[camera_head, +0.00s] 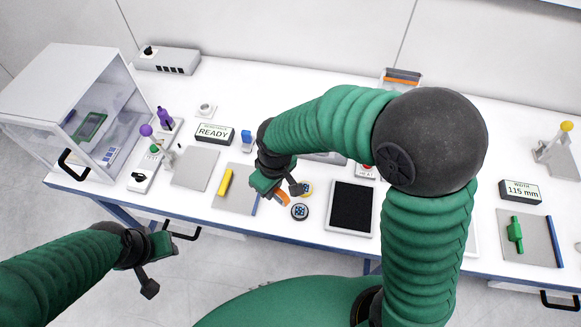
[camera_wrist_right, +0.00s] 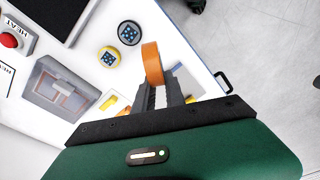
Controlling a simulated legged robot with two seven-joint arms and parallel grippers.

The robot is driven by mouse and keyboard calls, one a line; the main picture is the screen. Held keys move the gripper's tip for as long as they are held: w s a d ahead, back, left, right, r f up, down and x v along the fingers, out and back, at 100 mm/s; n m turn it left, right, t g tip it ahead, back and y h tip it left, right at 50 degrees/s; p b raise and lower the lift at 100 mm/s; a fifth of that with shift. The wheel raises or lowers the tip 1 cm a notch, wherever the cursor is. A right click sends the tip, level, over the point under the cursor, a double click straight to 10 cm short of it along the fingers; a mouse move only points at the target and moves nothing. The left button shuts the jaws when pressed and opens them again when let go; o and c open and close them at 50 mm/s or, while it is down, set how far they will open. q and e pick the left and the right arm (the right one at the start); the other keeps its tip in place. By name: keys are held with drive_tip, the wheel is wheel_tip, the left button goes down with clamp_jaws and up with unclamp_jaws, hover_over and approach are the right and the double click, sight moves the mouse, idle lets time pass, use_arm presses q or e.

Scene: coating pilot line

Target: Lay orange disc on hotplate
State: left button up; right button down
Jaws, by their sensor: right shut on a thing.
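The orange disc (camera_head: 283,198) is held on edge between the fingers of my right gripper (camera_head: 275,190), over the front part of the bench. In the right wrist view the orange disc (camera_wrist_right: 152,63) stands at the tips of the right gripper (camera_wrist_right: 160,88), which is shut on it. A black square plate in a pale frame (camera_head: 350,207), which looks like the hotplate, lies to the right of the disc, apart from it. Its corner shows in the right wrist view (camera_wrist_right: 45,15). My left gripper (camera_head: 168,242) is low at the left, off the bench; its jaws are unclear.
A yellow-rimmed round piece (camera_head: 306,188) and a dark round piece (camera_head: 299,211) lie between disc and plate. A yellow bar (camera_head: 226,182) lies on a grey mat to the left. A red button (camera_wrist_right: 8,40) is near the plate. My right arm hides part of the bench.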

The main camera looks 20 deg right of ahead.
drive_tip(key=w+a+f+n, duration=0.4)
drive_tip(key=a+n, duration=0.3)
drive_tip(key=s+d+r+m, duration=0.6)
drive_tip(key=r+m, duration=0.2)
drive_tip(key=r, duration=0.2)
drive_tip(key=w+a+m, duration=0.5)
drive_tip(key=w+a, duration=0.3)
drive_tip(key=a, duration=0.1)
drive_tip(key=s+d+f+n+g, duration=0.1)
drive_tip(key=s+d+f+n, duration=0.15)
drive_tip(key=f+n, duration=0.45)
drive_tip(key=s+d+f+n, duration=0.1)
drive_tip(key=d+f+n, duration=0.2)
drive_tip(key=n, duration=0.7)
drive_tip(key=s+d+r+m+t, duration=0.1)
drive_tip(key=s+d+m, duration=0.1)
drive_tip(key=d+m, duration=1.3)
drive_tip(key=shift+r+m+h, duration=0.25)
drive_tip(key=shift+m+h, duration=0.05)
drive_tip(key=shift+m, duration=0.6)
